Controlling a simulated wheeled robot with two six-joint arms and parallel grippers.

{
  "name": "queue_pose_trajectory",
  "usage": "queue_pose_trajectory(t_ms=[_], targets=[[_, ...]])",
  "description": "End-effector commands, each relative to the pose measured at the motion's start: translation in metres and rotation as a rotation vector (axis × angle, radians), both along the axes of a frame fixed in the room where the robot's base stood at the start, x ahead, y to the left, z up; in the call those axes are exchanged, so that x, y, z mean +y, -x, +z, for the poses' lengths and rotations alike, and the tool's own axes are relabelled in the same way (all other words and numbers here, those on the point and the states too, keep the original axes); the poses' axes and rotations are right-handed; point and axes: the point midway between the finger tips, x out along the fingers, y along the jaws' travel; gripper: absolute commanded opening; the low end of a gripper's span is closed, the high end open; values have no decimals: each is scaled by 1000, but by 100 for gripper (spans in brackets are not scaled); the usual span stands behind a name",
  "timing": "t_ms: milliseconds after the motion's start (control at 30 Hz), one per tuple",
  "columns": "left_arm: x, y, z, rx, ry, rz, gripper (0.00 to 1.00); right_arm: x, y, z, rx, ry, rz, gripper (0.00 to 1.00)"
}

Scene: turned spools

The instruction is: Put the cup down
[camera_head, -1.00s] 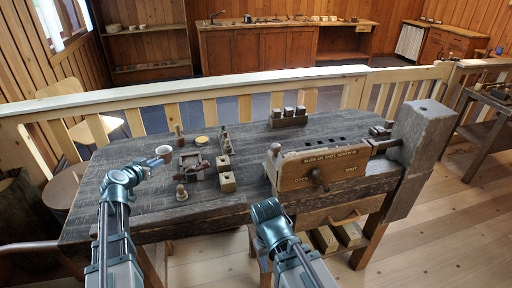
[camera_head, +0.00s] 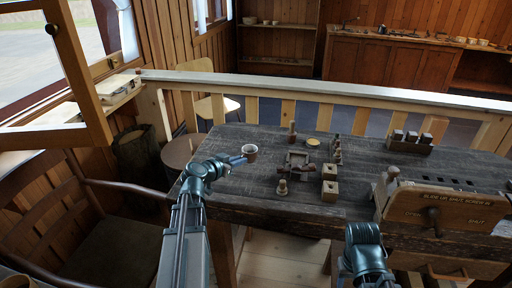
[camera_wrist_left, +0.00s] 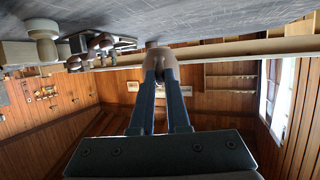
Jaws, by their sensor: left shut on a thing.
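The cup (camera_head: 249,154) is small and round, with a pale rim and brownish side. It is upright at the left back part of the dark wooden workbench (camera_head: 235,187). My left gripper (camera_head: 238,160) reaches it from the left and is shut on it. In the left wrist view, which is upside down, the cup (camera_wrist_left: 161,62) sits between the fingertips, close to the bench top. I cannot tell whether its base touches the wood. My right arm shows at the lower right of the head view, but its gripper fingers are out of sight.
Right of the cup stand a turned spool (camera_head: 292,134), a yellow disc (camera_head: 313,142), a small wooden device (camera_head: 298,160), another spool (camera_head: 282,188) and wooden blocks (camera_head: 329,190). Bare wood lies in front of the cup.

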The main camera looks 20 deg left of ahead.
Motion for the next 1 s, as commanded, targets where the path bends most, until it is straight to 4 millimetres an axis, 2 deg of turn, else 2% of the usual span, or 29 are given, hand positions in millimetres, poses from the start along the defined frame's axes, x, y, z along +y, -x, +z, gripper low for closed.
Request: queue_pose_trajectory(t_ms=[533,633,867,1000], targets=[[68,-108,-13,0,0,0,0,0,0,-12,0,0,0,50],[74,-118,-13,0,0,0,0,0,0,-13,0,0,0,50],[76,-121,-14,0,0,0,0,0,0,-13,0,0,0,50],[83,-133,-19,0,0,0,0,0,0,-19,0,0,0,50]])
